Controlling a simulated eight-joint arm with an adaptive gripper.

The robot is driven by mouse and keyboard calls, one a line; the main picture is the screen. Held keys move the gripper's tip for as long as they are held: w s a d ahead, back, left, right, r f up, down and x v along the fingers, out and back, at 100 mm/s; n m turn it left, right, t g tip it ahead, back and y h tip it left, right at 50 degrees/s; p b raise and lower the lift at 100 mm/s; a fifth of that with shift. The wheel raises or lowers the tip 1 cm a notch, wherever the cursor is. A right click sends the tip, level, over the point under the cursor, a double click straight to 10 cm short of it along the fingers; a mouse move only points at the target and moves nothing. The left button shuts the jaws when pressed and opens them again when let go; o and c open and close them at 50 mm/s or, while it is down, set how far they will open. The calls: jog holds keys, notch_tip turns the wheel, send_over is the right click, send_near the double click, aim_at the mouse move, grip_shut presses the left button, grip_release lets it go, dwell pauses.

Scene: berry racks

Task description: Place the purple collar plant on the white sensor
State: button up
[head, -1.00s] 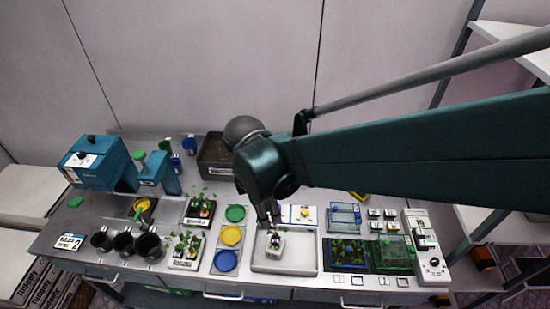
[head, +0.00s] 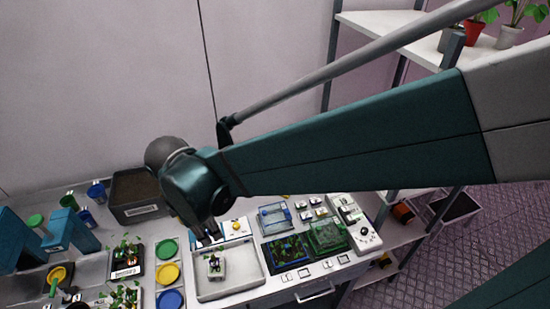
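A small white pot with a leafy plant (head: 215,268) stands upright in the left part of a pale grey shallow tray (head: 250,286). A dark patch shows around its stem; its purple colour is too small to confirm. My gripper (head: 209,239) points down just behind and above this plant, with a small gap between them in the picture. It appears empty, but its fingers are too small to judge their opening. A white flat device with an orange spot (head: 238,227) lies behind the tray, partly hidden by my gripper. I cannot tell whether it or the tray is the white sensor.
Green (head: 167,248), yellow (head: 167,273) and blue (head: 170,299) discs lie left of the tray. Potted plants stand in a black holder (head: 127,272) further left. A dark blue planted box (head: 287,254) and a green clear box (head: 327,237) stand right. A soil bin (head: 137,210) is behind.

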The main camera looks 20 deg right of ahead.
jog(key=s+d+r+m+t, duration=0.1)
jog(key=d+r+m+t, duration=0.1)
jog(key=d+m, duration=0.4)
jog(key=s+d+r+m+t, duration=0.1)
jog(key=d+r+m+t, duration=0.1)
jog(key=d+r+m, duration=0.2)
jog(key=s+d+r+m+t+y, duration=0.1)
jog(key=d+r+m, duration=0.3)
jog(key=d+m, duration=0.6)
jog(key=d+t, duration=0.1)
jog(key=d, duration=0.3)
jog(key=shift+s+d, duration=0.35)
jog(key=shift+f, duration=0.2)
notch_tip(320, 180, down, 7)
jog(key=b, duration=0.7)
